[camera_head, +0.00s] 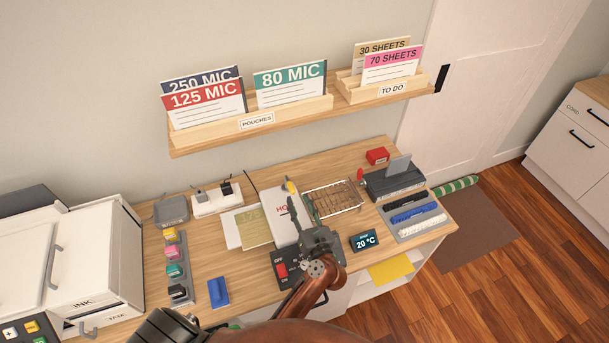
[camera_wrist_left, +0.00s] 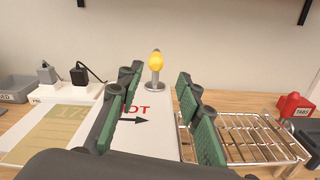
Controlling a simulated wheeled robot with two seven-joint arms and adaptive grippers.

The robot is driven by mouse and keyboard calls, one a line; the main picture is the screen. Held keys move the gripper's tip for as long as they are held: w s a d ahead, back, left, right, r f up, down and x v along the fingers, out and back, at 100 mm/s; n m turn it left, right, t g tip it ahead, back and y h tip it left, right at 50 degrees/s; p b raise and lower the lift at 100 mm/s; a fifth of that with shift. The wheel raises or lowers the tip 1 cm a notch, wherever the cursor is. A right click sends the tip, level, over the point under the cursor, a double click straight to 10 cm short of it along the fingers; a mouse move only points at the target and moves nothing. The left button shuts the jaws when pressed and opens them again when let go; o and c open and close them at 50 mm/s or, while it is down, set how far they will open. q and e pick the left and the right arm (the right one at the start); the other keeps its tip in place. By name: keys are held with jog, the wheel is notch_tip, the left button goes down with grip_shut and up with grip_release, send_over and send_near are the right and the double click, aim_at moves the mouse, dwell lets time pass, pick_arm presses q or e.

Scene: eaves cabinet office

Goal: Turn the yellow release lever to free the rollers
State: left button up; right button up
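The yellow release lever (camera_head: 290,187) stands up at the back of the white laminator (camera_head: 282,204), whose top reads HOT. In the left wrist view the yellow knob (camera_wrist_left: 155,62) sits on a short pale stem, ahead of and between the fingers. My left gripper (camera_head: 301,209) is over the laminator, in front of the lever. Its green-padded fingers (camera_wrist_left: 158,105) are spread, with nothing between them, and no contact with the lever shows. The gripper hides part of the laminator's top and front. My right gripper is not in view.
A wire rack (camera_head: 333,199) lies right of the laminator. A red switch (camera_head: 282,269) and a 20 °C display (camera_head: 364,241) are in front. Power plugs (camera_head: 217,199) stand behind left, and a shelf (camera_head: 290,122) with pouch packs hangs above. A blue object (camera_head: 219,293) lies front left.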

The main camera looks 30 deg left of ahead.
aim_at(291, 187)
pick_arm(q)
jog(key=a, duration=0.1)
jog(key=a+r, duration=0.1)
jog(key=shift+w+a+r, duration=0.1)
jog(key=shift+a+r, duration=0.15)
jog(key=shift+a, duration=0.15)
jog(key=w+a, duration=0.1)
jog(key=w+f, duration=0.1)
jog(key=w, duration=0.1)
jog(key=shift+a, duration=0.4)
jog(key=shift+w+a+f, duration=0.2)
jog(key=shift+w+a, duration=0.15)
jog(key=shift+w, duration=0.2)
jog(key=shift+s+a+r, duration=0.25)
jog(key=shift+a+r, duration=0.05)
jog(key=shift+w+f, duration=0.2)
jog(key=shift+w, duration=0.05)
jog(key=c, duration=0.7)
grip_shut()
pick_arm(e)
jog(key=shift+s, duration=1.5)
